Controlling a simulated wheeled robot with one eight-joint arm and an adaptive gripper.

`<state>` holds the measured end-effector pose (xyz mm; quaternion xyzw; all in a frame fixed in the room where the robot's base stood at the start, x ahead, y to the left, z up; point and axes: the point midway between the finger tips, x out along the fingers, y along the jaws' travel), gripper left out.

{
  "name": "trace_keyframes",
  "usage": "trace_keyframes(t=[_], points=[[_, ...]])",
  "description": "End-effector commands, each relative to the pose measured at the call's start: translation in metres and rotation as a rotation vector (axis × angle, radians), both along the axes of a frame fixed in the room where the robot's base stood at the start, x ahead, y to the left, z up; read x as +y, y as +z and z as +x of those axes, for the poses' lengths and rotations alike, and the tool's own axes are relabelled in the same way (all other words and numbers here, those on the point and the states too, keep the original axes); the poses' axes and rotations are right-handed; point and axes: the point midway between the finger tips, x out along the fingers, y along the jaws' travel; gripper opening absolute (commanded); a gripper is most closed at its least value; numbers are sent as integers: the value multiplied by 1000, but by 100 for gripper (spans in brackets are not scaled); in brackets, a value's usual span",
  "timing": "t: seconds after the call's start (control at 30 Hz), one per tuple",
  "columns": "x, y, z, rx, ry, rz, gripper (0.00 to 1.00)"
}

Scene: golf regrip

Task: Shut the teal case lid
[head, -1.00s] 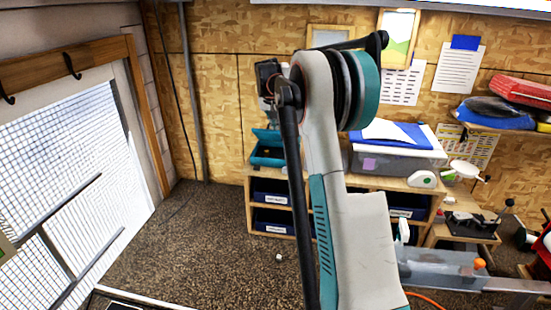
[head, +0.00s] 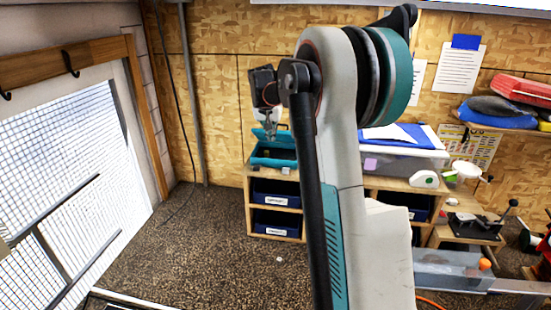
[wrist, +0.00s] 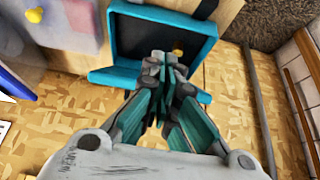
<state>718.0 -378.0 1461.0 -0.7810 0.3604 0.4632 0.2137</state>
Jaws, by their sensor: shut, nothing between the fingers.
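The teal case (head: 275,162) stands on the left end of the wooden shelf unit, with its lid (head: 259,133) raised at the back, on the wall side. My gripper (head: 269,137) is shut and empty, pointing down over the case close to the lid. In the wrist view my gripper (wrist: 163,62) overlaps the case opening and hides part of the lid edge. I cannot tell whether it touches the lid.
A grey bin (head: 400,160) with blue and white things on top stands right of the case. Blue drawers (head: 276,193) fill the shelf unit (head: 248,215) below. The chipboard wall (head: 225,100) is close behind. The floor at left is clear.

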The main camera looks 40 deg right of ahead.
Motion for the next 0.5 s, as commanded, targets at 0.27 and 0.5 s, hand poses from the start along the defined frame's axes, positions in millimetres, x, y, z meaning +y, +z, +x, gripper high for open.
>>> trace_keyframes(t=[0.27, 0.5], points=[[16, -5, -13, 0, 2, 0, 0], [28, -8, -24, 0, 1, 0, 0]])
